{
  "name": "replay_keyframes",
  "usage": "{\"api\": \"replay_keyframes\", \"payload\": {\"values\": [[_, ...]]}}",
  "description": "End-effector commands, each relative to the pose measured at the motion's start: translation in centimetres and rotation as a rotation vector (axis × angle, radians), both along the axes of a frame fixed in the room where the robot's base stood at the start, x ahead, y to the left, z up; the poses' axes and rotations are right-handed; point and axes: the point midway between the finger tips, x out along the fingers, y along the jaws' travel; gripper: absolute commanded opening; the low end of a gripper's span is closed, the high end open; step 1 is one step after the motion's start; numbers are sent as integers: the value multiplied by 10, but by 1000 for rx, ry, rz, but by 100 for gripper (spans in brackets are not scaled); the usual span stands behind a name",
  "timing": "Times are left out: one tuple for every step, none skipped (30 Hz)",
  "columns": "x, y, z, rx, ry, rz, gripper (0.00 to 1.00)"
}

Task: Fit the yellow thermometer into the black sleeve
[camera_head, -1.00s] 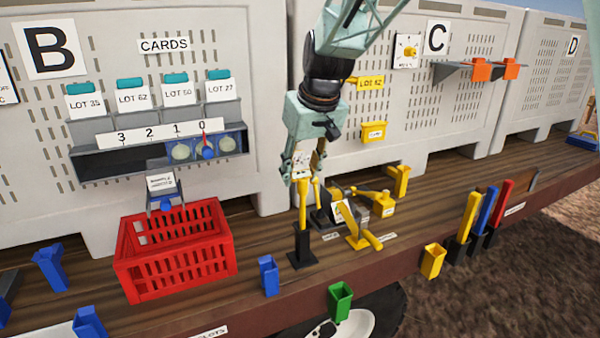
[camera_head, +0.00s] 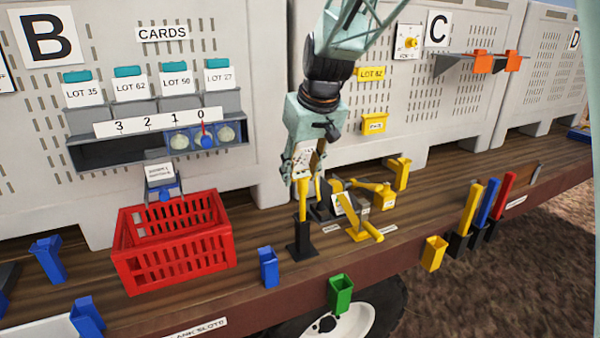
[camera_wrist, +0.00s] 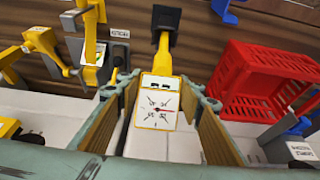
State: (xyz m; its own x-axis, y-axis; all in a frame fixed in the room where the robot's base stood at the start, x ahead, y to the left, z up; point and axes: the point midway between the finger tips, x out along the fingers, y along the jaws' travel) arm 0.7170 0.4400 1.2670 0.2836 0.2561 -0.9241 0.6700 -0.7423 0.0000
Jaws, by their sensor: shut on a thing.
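The yellow thermometer (camera_head: 303,207) is upright, with a white dial face at its top and a yellow stem below. In the wrist view its dial (camera_wrist: 158,105) sits between the fingers of my gripper (camera_wrist: 166,115). My gripper (camera_head: 302,176) is shut on the thermometer's head and points down. The black sleeve (camera_head: 301,241) stands on the wooden deck directly under it. The stem's lower end meets the sleeve's mouth and appears to be inside it; the depth is hidden. The sleeve (camera_wrist: 165,17) also shows at the top of the wrist view.
A red crate (camera_head: 175,262) stands to the left. A yellow lever device (camera_head: 362,228) stands close on the right. A blue holder (camera_head: 268,267), a green holder (camera_head: 340,293) and a yellow holder (camera_head: 433,252) line the deck's front edge.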

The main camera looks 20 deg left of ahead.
Motion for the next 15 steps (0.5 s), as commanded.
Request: {"api": "replay_keyframes", "payload": {"values": [[0, 0, -2, 0, 0, 0, 15], [0, 0, -3, 0, 0, 0, 15], [0, 0, -5, 0, 0, 0, 15], [0, 0, -5, 0, 0, 0, 15], [0, 0, -6, 0, 0, 0, 15], [0, 0, -7, 0, 0, 0, 15], [0, 0, -8, 0, 0, 0, 15], [0, 0, -9, 0, 0, 0, 15], [0, 0, -10, 0, 0, 0, 15], [0, 0, -11, 0, 0, 0, 15], [0, 0, -12, 0, 0, 0, 15], [0, 0, -14, 0, 0, 0, 15], [0, 0, -14, 0, 0, 0, 15], [0, 0, -15, 0, 0, 0, 15], [0, 0, -17, 0, 0, 0, 15]]}}
